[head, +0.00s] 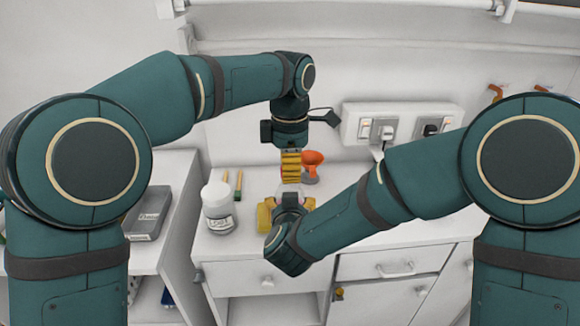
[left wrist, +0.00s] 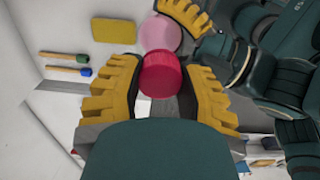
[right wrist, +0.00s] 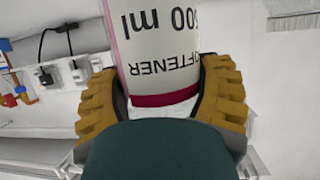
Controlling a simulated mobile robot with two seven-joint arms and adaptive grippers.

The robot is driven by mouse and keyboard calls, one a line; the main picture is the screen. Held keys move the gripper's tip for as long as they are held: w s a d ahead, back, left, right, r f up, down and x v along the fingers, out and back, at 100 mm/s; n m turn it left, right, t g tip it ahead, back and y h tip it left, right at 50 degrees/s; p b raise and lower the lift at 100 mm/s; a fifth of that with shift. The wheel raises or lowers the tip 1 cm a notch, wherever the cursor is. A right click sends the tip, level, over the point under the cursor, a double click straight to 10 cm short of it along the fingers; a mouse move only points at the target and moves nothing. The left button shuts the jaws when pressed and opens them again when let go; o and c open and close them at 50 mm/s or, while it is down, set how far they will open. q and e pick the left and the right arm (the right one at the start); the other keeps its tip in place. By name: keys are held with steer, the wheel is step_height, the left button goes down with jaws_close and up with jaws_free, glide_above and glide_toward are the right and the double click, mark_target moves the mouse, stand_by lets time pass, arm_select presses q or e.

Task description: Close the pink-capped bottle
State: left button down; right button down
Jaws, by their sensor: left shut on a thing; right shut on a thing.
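My left gripper (head: 291,178) points down from above and is shut on the crimson-pink cap (left wrist: 160,74), which sits between its yellow fingers in the left wrist view. The pale pink-white bottle (right wrist: 163,45) has a label reading "500 ml" and "SOFTENER", upside down in the right wrist view, and a crimson band. My right gripper (head: 286,214) is shut on it from the side. In the left wrist view the bottle's pink top (left wrist: 160,33) shows beyond the cap, partly covered by it. Whether cap and bottle touch, I cannot tell.
A white-lidded jar (head: 217,207) stands left on the white counter, near two wooden-handled tools (head: 238,184). An orange funnel-like thing (head: 312,160) stands right behind my left gripper. A socket strip (head: 400,124) is on the back wall. A grey box (head: 147,213) lies further left.

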arm_select(q)
steer(key=m, duration=0.5)
steer(key=shift+m, duration=0.3)
steer(key=m, duration=1)
steer(key=shift+m, duration=0.3)
steer(key=m, duration=0.5)
steer(key=shift+f, duration=0.1)
steer(key=m, duration=1.6)
steer(key=shift+m, duration=0.4)
steer(key=m, duration=0.5)
steer(key=c, duration=0.6)
jaws_free()
steer(key=shift+o, duration=0.2)
step_height(320, 180, up, 12)
steer(key=shift+w, duration=0.15)
